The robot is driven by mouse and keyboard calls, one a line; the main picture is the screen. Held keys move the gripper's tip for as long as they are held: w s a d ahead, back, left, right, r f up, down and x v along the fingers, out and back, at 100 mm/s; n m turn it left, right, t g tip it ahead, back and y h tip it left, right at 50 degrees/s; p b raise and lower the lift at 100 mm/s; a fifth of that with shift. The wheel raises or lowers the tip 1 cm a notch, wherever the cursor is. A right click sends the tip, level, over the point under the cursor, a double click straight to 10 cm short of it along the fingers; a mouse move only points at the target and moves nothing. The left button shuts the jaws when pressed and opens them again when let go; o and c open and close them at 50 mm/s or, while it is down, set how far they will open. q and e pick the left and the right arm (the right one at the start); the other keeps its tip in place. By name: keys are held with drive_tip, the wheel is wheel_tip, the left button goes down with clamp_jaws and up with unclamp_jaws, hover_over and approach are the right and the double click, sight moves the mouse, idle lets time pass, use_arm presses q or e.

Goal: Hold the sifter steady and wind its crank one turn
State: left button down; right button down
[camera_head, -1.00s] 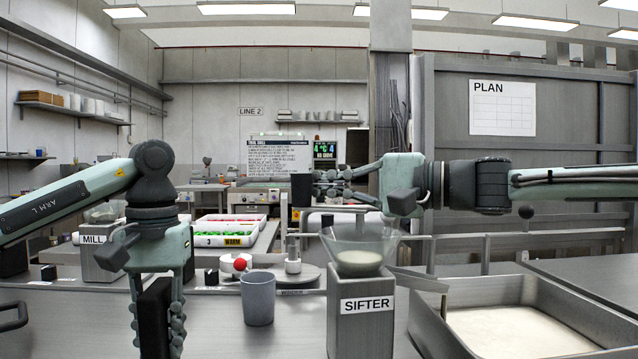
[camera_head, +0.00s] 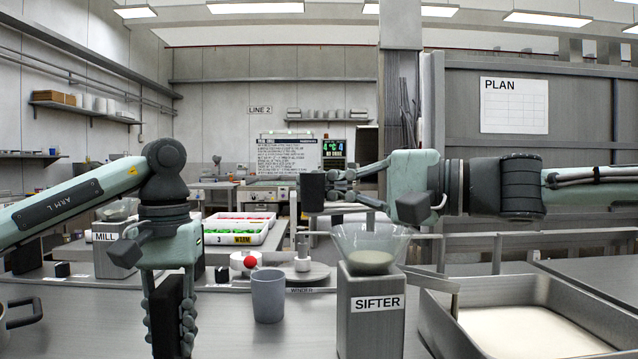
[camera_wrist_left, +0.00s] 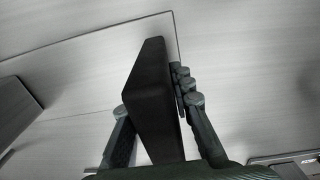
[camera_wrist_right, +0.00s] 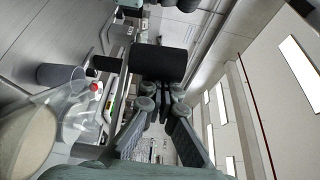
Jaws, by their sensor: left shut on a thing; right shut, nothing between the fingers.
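The sifter (camera_head: 370,325) is a grey labelled box on the counter with a clear funnel bowl (camera_head: 395,243) of white powder on top. My left gripper (camera_head: 170,330) points down, left of the sifter, shut on a black slab (camera_wrist_left: 152,95).
A grey cup (camera_head: 267,297) stands between my left gripper and the sifter. A metal tray (camera_head: 440,325) of white powder is right of the sifter. A red ball knob (camera_head: 250,262), the mill (camera_head: 108,260) and a tray of coloured items (camera_head: 225,240) are further back.

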sight(323, 188)
drive_tip(key=shift+s+d, duration=0.15)
drive_tip(key=shift+s, duration=1.45)
drive_tip(key=shift+s, duration=0.1)
drive_tip(key=v, duration=0.7)
drive_tip(key=shift+d, duration=0.5)
drive_tip(key=c, duration=2.3)
unclamp_jaws()
